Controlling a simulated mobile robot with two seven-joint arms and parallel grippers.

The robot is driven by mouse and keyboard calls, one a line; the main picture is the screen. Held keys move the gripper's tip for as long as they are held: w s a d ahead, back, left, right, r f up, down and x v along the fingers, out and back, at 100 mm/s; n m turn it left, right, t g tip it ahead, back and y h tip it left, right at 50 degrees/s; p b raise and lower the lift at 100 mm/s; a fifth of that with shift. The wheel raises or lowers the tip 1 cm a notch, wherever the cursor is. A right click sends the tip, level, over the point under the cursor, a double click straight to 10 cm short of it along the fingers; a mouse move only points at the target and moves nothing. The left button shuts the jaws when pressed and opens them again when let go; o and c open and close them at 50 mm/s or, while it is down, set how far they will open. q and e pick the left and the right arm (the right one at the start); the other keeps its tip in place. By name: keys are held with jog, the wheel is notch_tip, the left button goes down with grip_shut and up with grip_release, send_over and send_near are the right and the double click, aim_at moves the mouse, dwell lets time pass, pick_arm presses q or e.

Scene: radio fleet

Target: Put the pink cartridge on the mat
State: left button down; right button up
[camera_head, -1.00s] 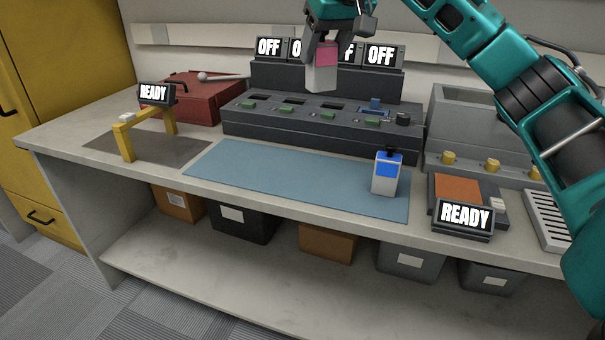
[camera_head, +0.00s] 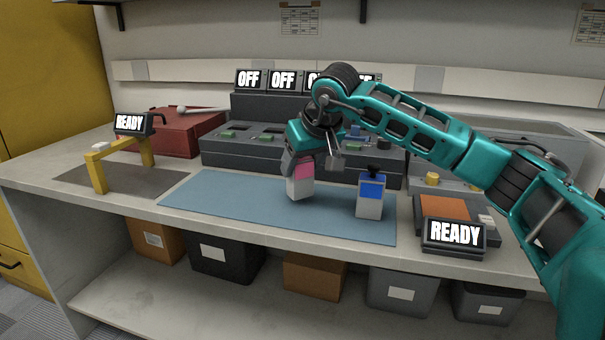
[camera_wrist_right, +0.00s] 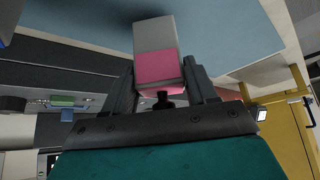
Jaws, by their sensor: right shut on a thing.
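The pink cartridge (camera_head: 300,184), white below with a pink band on top, is held upright in my right gripper (camera_head: 308,163). It also shows between the fingers in the right wrist view (camera_wrist_right: 157,55). The blue mat (camera_head: 240,205) lies on the bench, and the cartridge is over its middle. Its lower end is at or just above the mat; I cannot tell whether it touches. A blue cartridge (camera_head: 370,197) stands upright on the right part of the mat. My left gripper is out of view.
A dark charging rack (camera_head: 225,150) with OFF displays stands behind the mat. A yellow arch (camera_head: 97,170) with a READY display is at left, near a red toolbox (camera_head: 185,135). A READY display (camera_head: 454,235) and orange pad (camera_head: 443,207) are at right.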

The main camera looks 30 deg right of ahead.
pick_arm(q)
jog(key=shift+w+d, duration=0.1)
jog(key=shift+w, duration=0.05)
pick_arm(e)
jog(key=shift+f, duration=0.8)
jog(key=shift+f, duration=0.1)
jog(key=o, duration=1.1)
jog(key=shift+s+r, duration=0.15)
jog(key=shift+r, duration=0.25)
pick_arm(q)
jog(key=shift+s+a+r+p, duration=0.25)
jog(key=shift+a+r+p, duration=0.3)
jog(key=shift+p, duration=0.7)
pick_arm(e)
jog(key=v, duration=1.1)
jog(key=shift+s+r, duration=0.1)
jog(key=shift+r, duration=0.05)
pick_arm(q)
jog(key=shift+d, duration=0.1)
